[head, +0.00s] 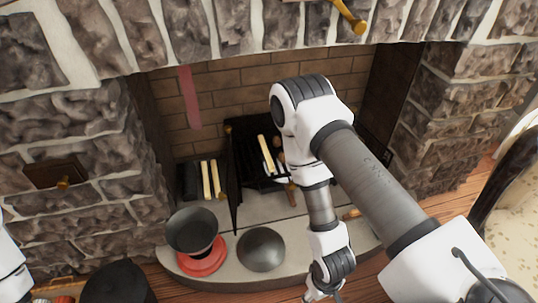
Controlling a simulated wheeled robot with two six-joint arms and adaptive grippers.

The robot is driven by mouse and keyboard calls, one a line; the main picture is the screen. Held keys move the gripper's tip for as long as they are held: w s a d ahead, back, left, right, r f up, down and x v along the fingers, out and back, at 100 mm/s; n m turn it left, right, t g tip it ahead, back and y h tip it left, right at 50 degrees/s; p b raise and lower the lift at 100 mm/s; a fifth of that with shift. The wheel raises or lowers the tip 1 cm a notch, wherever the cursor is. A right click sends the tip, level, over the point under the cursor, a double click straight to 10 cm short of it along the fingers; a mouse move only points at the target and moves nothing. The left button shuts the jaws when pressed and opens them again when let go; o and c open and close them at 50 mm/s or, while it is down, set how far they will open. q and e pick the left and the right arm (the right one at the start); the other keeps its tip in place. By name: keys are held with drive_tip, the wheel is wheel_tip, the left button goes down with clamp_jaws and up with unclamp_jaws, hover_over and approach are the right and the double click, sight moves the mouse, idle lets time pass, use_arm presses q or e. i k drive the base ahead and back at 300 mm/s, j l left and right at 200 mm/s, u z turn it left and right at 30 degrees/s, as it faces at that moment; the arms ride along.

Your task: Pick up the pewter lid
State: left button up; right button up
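A round grey pewter piece (261,249), which looks like the pewter lid, lies on the pale hearth slab at the lower middle. To its left, an open dark grey pewter vessel (192,231) stands on a round red base (203,262). My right arm reaches down from the right, and its gripper (322,294) is at the bottom edge, right of and nearer than the lid, apart from it. The fingers are small and cut off by the frame, so their opening is unclear. Only a bit of my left arm shows at the left edge; its gripper is out of view.
The curved hearth (230,279) fronts a stone fireplace with a dark grate (250,155) and upright pale sticks (210,179). A dark round pot (116,284) stands at the bottom left. A patterned chair (518,200) is at the right. Wood floor lies in front.

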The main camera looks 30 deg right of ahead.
sight(260, 249)
drive_tip(key=z, duration=0.75)
